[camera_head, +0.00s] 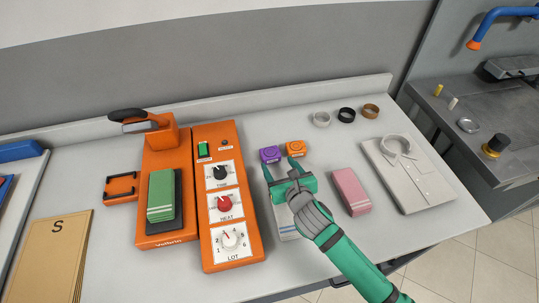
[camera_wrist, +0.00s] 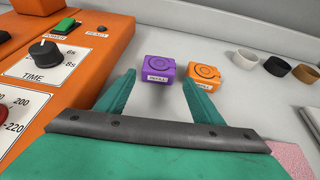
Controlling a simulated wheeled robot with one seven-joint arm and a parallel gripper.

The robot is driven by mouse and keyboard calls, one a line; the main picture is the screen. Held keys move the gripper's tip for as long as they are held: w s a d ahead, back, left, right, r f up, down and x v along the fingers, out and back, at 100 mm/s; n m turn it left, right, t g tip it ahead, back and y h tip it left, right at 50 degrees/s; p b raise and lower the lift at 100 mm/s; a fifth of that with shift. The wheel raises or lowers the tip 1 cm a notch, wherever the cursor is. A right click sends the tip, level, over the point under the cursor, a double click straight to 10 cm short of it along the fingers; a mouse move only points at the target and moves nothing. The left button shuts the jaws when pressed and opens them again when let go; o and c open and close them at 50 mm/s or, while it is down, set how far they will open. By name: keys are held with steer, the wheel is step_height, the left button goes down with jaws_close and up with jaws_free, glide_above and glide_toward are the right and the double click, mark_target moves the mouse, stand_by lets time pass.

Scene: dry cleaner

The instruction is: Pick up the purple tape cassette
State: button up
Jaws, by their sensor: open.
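The purple tape cassette (camera_head: 270,154) is a small block on the white table, with a round mark on top and a pale label on its front. It also shows in the wrist view (camera_wrist: 159,71). An orange cassette (camera_head: 295,148) of the same shape sits close on its right, also in the wrist view (camera_wrist: 206,76). My green gripper (camera_head: 279,169) is open and empty, just in front of the purple cassette. In the wrist view my gripper (camera_wrist: 158,95) has its fingers apart, with the purple cassette beyond and between the tips.
The orange control panel (camera_head: 231,200) with knobs stands left of my gripper. A pink folded cloth (camera_head: 351,191) lies to the right, and a striped cloth (camera_head: 286,225) lies partly under my gripper. Several rings (camera_head: 346,114) stand at the back right. A folded shirt (camera_head: 410,175) lies farther right.

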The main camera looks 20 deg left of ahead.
mark_target(272, 156)
steer(key=shift+x, duration=3.75)
steer(key=shift+a+r, duration=0.1)
steer(key=shift+a, duration=0.05)
steer(key=c, duration=0.8)
